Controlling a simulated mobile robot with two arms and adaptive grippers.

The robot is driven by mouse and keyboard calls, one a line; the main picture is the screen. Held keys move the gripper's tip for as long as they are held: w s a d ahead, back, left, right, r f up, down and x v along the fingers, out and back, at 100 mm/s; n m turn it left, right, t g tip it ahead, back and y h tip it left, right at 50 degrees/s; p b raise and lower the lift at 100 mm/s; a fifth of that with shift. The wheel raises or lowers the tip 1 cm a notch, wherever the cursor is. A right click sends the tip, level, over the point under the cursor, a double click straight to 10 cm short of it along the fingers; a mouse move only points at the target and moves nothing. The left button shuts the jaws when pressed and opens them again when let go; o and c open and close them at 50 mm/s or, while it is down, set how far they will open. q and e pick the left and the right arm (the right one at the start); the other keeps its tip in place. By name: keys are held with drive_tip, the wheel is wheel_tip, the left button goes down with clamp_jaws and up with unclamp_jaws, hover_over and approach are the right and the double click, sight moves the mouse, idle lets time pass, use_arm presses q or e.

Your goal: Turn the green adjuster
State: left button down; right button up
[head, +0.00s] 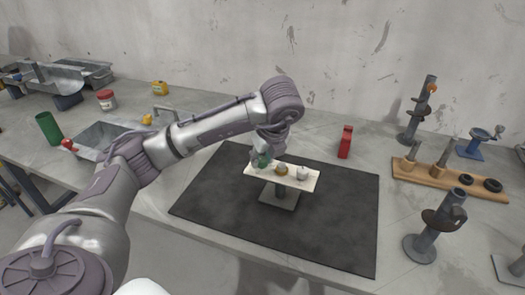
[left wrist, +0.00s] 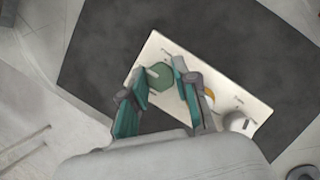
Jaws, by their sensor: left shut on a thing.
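A white panel (head: 311,183) stands on a small grey pedestal on the black mat, with three adjusters in a row. The green adjuster (left wrist: 161,77) is a faceted knob at the left end of the panel, with a pale pointer on its left side. My left gripper (head: 261,158) reaches down over it from above and is shut on it, with one teal finger on each side in the left wrist view (left wrist: 159,72). In the head view the gripper largely hides the green adjuster. My right gripper is not in view.
An orange-yellow adjuster (head: 281,169) and a white one (head: 303,173) sit to the right on the panel. The black mat (head: 330,240) is otherwise clear. A red block (head: 345,142) stands behind it. Metal stands and a wooden rack (head: 450,180) are at the right.

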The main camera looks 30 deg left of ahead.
use_arm(q)
drive_tip(key=shift+r+n+p, duration=0.1)
drive_tip(key=shift+n+p, duration=0.25)
drive_tip(key=shift+n, duration=0.15)
drive_tip(key=c, duration=0.9)
unclamp_jaws()
drive_tip(key=shift+o, duration=0.2)
drive_tip(key=v, duration=1.1)
drive_tip(key=shift+d+r, duration=0.2)
drive_tip(key=shift+r, duration=0.2)
drive_tip(key=shift+w, duration=0.1)
